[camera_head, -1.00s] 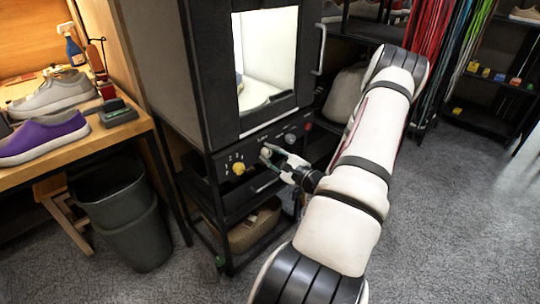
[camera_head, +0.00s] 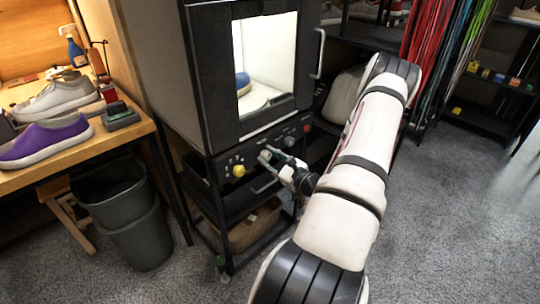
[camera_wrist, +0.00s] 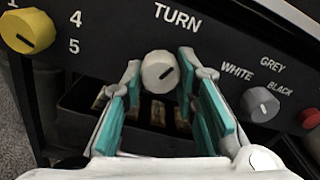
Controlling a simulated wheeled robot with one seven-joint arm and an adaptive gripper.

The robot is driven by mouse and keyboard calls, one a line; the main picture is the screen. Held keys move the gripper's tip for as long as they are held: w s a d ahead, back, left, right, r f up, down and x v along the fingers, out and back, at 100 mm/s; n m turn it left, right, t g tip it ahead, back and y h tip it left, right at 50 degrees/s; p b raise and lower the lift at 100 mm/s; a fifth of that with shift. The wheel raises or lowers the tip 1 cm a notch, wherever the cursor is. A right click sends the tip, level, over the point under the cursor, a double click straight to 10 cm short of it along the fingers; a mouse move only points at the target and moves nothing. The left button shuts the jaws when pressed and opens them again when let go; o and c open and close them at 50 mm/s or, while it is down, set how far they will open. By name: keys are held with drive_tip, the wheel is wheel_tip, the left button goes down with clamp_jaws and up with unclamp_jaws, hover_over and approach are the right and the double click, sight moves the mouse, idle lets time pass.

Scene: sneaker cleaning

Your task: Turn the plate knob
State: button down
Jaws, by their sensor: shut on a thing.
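The white plate knob (camera_wrist: 160,71) sits under the word TURN on the black control panel of the cabinet. The dark mark on its face slants to the upper right. My gripper (camera_wrist: 160,75), with teal finger pads, is shut on this knob, one finger on each side. In the head view my gripper (camera_head: 269,158) reaches the panel from the right and hides most of the knob. Inside the lit cabinet, a blue and white thing (camera_head: 243,83), probably a shoe, shows in the lower part of the window; the plate under it is partly visible.
A yellow knob (camera_wrist: 27,31) is left of my gripper, and a grey knob (camera_wrist: 260,104) and red button (camera_wrist: 309,118) are right. The cabinet door has a handle (camera_head: 320,52). A bin (camera_head: 130,215) stands at left beside the bench (camera_head: 120,135). Floor at right is clear.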

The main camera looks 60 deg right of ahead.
drive_tip(key=shift+m+p, duration=0.75)
drive_tip(key=shift+m, duration=1.15)
drive_tip(key=c, duration=1.3)
unclamp_jaws()
drive_tip(key=shift+a, duration=0.1)
drive_tip(key=v, duration=1.2)
